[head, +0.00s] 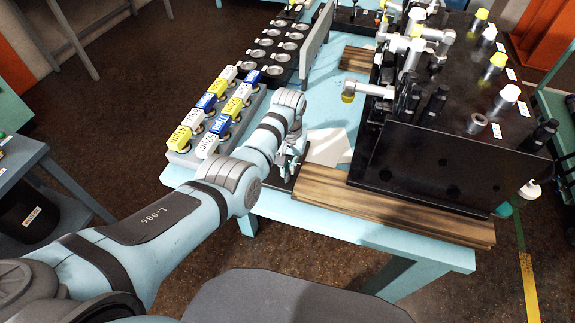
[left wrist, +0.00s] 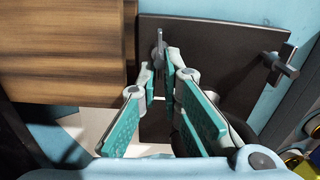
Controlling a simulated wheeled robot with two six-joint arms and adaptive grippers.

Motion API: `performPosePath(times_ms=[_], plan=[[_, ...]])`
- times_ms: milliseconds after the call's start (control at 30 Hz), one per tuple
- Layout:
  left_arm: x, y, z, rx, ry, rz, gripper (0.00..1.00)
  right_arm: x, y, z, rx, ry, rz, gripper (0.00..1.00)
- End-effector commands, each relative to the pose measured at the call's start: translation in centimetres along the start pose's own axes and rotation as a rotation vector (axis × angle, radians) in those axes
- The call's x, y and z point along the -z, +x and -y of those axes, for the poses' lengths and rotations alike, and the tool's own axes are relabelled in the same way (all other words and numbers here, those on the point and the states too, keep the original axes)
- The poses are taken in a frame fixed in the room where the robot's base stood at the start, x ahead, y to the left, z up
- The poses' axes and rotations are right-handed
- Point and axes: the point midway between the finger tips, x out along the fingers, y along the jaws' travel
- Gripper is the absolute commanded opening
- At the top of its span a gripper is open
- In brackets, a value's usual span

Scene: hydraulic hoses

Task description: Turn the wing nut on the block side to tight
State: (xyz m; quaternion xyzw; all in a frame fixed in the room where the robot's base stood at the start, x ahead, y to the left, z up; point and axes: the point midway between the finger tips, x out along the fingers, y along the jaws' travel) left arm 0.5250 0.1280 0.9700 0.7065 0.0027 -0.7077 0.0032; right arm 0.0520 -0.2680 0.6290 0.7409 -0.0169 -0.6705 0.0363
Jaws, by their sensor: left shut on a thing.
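My left gripper (head: 291,162) reaches down to a dark plate (head: 279,182) near the front edge of the light-blue table. In the left wrist view the plate (left wrist: 214,45) carries two grey wing nuts. The wing nut nearer the wood, on the block side (left wrist: 159,40), stands between the fingertips of my left gripper (left wrist: 160,62), which is shut on it. Its wing points away from me, along the fingers. The other wing nut (left wrist: 279,68) sits near the plate's right edge, clear of the gripper. My right gripper is in neither view.
A black block (head: 440,165) with grey and yellow-capped fittings stands on wooden boards (head: 410,208) to the right. A rack of yellow, white and blue labelled caps (head: 216,112) is behind my arm. A black tray of round cups (head: 275,50) lies further back. A pale sheet (head: 328,147) lies beside the plate.

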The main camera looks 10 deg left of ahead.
Motion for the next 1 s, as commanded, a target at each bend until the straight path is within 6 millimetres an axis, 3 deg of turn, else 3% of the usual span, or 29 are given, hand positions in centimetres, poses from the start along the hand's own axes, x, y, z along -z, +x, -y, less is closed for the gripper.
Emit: performPosePath(times_ms=[700, 733, 833, 1000], plan=[[0.09, -0.10, -0.16, 0.000, 0.089, -0.003, 0.00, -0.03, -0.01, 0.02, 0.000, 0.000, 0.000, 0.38], [0.09, -0.10, -0.15, 0.000, 0.089, -0.003, 0.10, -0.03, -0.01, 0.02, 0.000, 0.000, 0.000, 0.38], [0.07, -0.08, -0.15, 0.000, 0.089, -0.003, 0.26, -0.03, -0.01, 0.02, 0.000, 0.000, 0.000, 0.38], [0.03, -0.04, -0.18, -0.001, 0.089, -0.001, 0.27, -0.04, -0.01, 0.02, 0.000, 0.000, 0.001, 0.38]])
